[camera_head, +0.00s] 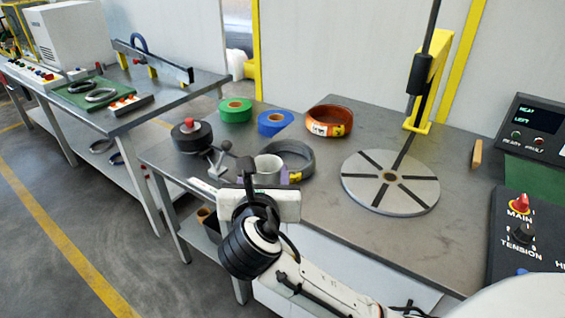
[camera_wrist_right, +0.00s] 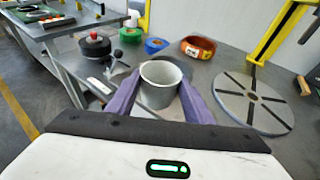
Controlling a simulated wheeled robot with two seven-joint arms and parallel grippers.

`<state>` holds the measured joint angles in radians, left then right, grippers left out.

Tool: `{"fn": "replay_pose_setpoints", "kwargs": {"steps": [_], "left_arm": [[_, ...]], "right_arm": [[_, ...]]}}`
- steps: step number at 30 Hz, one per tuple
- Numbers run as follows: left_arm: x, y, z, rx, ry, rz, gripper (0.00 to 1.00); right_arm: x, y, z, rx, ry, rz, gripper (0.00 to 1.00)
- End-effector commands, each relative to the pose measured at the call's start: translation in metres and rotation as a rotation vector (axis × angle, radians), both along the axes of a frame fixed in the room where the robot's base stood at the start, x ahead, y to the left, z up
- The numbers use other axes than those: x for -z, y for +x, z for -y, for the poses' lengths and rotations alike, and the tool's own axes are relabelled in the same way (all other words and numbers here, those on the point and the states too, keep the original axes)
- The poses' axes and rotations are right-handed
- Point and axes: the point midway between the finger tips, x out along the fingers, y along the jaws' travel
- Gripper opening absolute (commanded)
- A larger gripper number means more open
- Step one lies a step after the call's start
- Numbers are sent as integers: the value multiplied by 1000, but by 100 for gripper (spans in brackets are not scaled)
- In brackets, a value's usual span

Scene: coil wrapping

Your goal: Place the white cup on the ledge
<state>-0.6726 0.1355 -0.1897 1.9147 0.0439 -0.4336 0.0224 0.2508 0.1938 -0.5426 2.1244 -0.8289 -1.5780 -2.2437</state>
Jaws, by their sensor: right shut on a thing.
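The white cup (camera_head: 267,165) is upright between the fingers of my right gripper (camera_head: 270,180), over the near left part of the workbench. In the right wrist view the same cup (camera_wrist_right: 158,97) shows its open rim and looks empty. The purple fingers of my right gripper (camera_wrist_right: 159,84) are shut on its two sides. I cannot tell whether the cup's base touches the bench, since my wrist hides it in the head view. No separate ledge can be made out for certain. My left gripper is not in view.
The workbench (camera_head: 335,205) bears a dark grey coil (camera_head: 300,153) right behind the cup, a black spool device (camera_head: 191,135), green tape (camera_head: 235,110), blue tape (camera_head: 272,123), an orange coil (camera_head: 329,121) and a slotted turntable (camera_head: 390,184). Bare bench lies right of the cup.

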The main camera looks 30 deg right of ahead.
Motion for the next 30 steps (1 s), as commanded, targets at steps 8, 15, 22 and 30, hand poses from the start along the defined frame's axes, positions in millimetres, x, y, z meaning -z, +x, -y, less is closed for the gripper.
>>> {"fn": "replay_pose_setpoints", "kwargs": {"steps": [8, 15, 22, 30], "left_arm": [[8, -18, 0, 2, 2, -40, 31], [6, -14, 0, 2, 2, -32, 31], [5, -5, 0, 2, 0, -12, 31], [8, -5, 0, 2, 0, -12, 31]], "right_arm": [[-17, 109, 100, 137, 2, 1, 22], [-11, 136, 134, 168, 1, -1, 22], [32, 137, 135, 169, -1, -3, 22], [56, 137, 135, 169, -1, -1, 22]]}}
